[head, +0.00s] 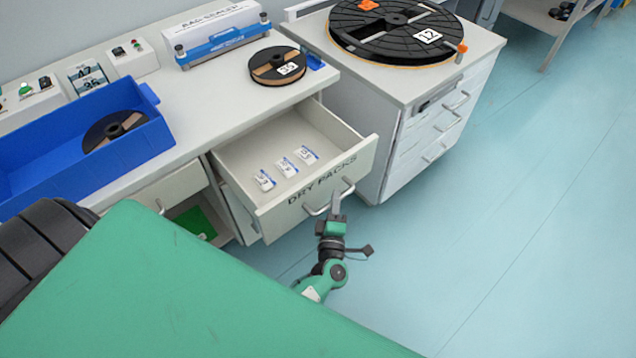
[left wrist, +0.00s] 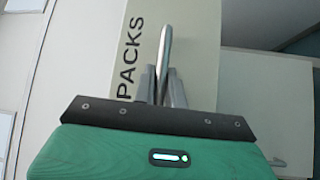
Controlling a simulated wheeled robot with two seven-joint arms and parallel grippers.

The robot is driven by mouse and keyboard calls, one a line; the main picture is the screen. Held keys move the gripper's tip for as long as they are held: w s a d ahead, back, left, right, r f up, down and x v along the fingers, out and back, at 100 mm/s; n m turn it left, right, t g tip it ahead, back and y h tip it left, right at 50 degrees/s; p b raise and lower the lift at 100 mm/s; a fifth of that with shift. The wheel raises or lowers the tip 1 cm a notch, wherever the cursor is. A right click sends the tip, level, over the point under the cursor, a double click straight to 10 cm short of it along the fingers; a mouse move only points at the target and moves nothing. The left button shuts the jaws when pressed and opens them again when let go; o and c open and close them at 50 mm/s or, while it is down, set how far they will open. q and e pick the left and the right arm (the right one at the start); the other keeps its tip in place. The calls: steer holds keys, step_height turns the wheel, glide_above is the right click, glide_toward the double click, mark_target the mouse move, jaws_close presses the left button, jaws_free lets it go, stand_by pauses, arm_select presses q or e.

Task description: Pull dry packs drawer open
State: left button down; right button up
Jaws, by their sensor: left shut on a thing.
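The dry packs drawer (head: 325,181) stands pulled out from under the bench, its front lettered "DRY PACKS". Three small white packs with blue marks (head: 286,167) lie inside on its floor. A metal bar handle (head: 343,188) sits on the drawer front. My left gripper (head: 335,204) is at this handle with its fingers shut around it. In the left wrist view the fingers (left wrist: 161,88) close on the handle bar (left wrist: 166,45), beside the letters "PACKS" on the drawer front (left wrist: 195,50). My right gripper is not in view.
A blue bin (head: 130,150) with a black reel stands on the bench left. A bag sealer (head: 215,40) and a reel (head: 278,66) are behind the drawer. A cabinet (head: 430,120) with a large reel stands right of the drawer. The floor (head: 490,220) at right is clear.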

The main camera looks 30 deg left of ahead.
arm_select(q)
steer(key=s+d, duration=0.3)
steer(key=d, duration=0.3)
steer(key=shift+d, duration=0.4)
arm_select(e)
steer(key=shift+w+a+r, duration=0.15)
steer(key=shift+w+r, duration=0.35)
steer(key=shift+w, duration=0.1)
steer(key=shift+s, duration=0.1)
arm_select(q)
steer(key=c, duration=1.5)
jaws_free()
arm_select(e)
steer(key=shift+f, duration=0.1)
arm_select(q)
steer(key=shift+o, duration=0.2)
steer(key=v, duration=0.7)
steer(key=shift+s, duration=0.2)
